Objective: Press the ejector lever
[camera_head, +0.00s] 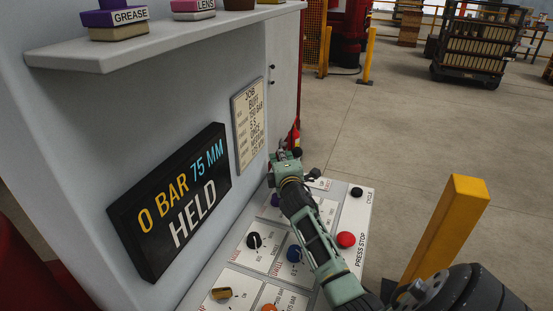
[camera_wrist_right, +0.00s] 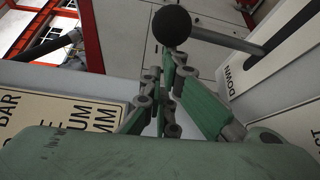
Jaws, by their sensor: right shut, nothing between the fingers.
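The ejector lever shows in the right wrist view as a black ball knob (camera_wrist_right: 171,25) on a grey rod (camera_wrist_right: 222,40). The rod runs right to a pale panel marked DOWN. My left gripper is not in view.
The control panel (camera_head: 233,285) carries several knobs and a red press stop button (camera_head: 346,239). A display (camera_head: 175,200) reads 0 BAR, 75 MM, HELD. A job card (camera_head: 248,120) hangs on the machine wall near my gripper. A yellow post (camera_head: 445,225) stands at right; open floor lies beyond.

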